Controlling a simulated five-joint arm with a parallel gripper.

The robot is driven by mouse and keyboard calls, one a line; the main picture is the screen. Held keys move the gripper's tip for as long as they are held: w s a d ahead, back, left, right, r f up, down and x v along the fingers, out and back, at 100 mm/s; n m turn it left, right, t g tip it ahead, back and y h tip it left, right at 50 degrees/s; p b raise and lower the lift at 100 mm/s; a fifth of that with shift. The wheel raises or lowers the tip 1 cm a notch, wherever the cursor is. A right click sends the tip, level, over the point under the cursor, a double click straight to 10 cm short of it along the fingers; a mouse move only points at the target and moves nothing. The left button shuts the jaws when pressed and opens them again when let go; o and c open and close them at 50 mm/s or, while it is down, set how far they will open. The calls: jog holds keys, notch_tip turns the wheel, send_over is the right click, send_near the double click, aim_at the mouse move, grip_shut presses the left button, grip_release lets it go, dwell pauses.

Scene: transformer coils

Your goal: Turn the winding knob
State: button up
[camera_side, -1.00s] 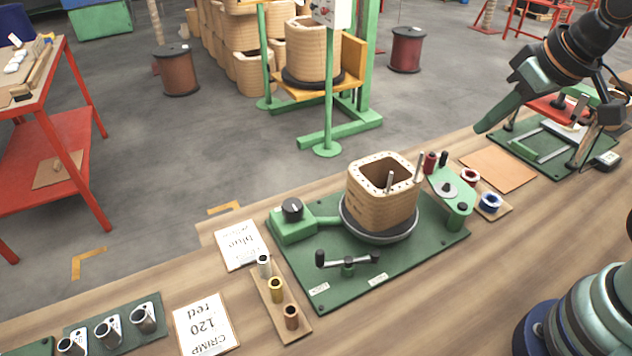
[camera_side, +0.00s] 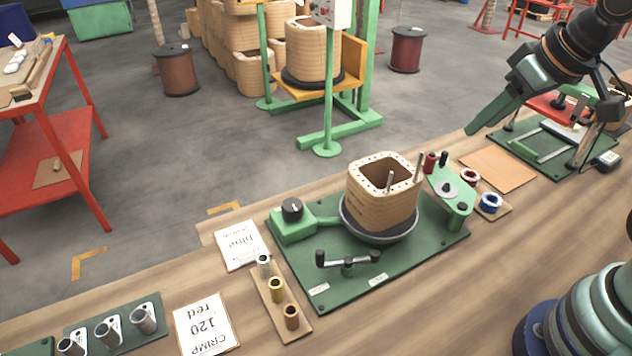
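The winding knob appears to be the black round knob (camera_side: 292,208) on the green box at the left end of the green winder base (camera_side: 330,292). A square wooden coil former (camera_side: 381,205) stands upright on a round grey plate in the middle of that base. A crank bar with black handles (camera_side: 348,262) sits at the base's front. My gripper (camera_side: 476,130) is at the upper right, above the bench's back edge, well away from the knob and touching nothing I can see. Its fingers overlap from this side, so its opening is hidden.
A green arm with a grey disc (camera_side: 447,190) stands right of the former. A bare tan mat (camera_side: 498,168) lies behind it.

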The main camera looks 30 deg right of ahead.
jog(key=o, duration=0.4)
jog(key=w+a+n, duration=0.1)
jog(key=w, duration=0.1)
jog(key=w+a+r+n+g, duration=0.1)
jog(key=a, duration=0.1)
jog(key=w+a+r+n, duration=0.1)
jog(key=w, duration=0.1)
jog(key=shift+w+a+r+y, duration=0.15)
jog(key=shift+w+a+y, duration=0.15)
jog(key=shift+w+a, duration=0.05)
jog(key=shift+c, duration=0.2)
jog(key=n+g, duration=0.5)
jog(key=n, duration=0.5)
send_over(292, 204)
notch_tip(292, 204, down, 10)
notch_tip(292, 204, down, 12)
jog(key=shift+r, duration=0.2)
grip_shut()
